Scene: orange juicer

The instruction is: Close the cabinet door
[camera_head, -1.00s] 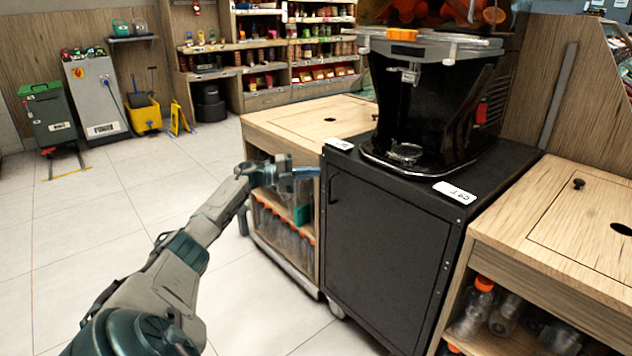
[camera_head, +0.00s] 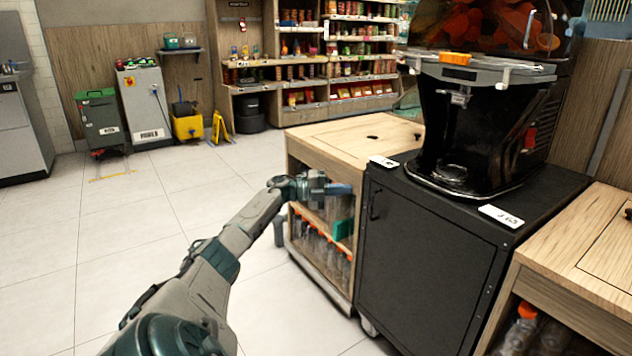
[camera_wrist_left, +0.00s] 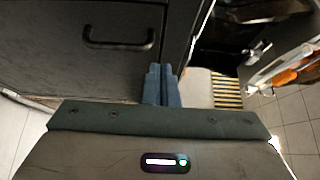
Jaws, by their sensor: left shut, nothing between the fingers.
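The black cabinet door (camera_head: 425,265) is on the front of the black cabinet under the juicer. It looks flush with the cabinet front; I cannot tell whether a small gap is left. Its dark handle (camera_head: 374,204) is near the upper left corner and also shows in the left wrist view (camera_wrist_left: 120,44). My left gripper (camera_head: 346,188) is shut and empty, its blue fingers just left of the door's upper left edge. In the left wrist view the fingertips (camera_wrist_left: 162,70) are below and right of the handle; contact with the door is unclear. My right gripper is out of view.
The black juicer (camera_head: 460,140) stands on the cabinet. A wooden shelf unit with bottles (camera_head: 335,230) adjoins on the left, behind my left gripper. Another wooden counter (camera_head: 580,255) is on the right. The tiled floor (camera_head: 120,260) at left is clear.

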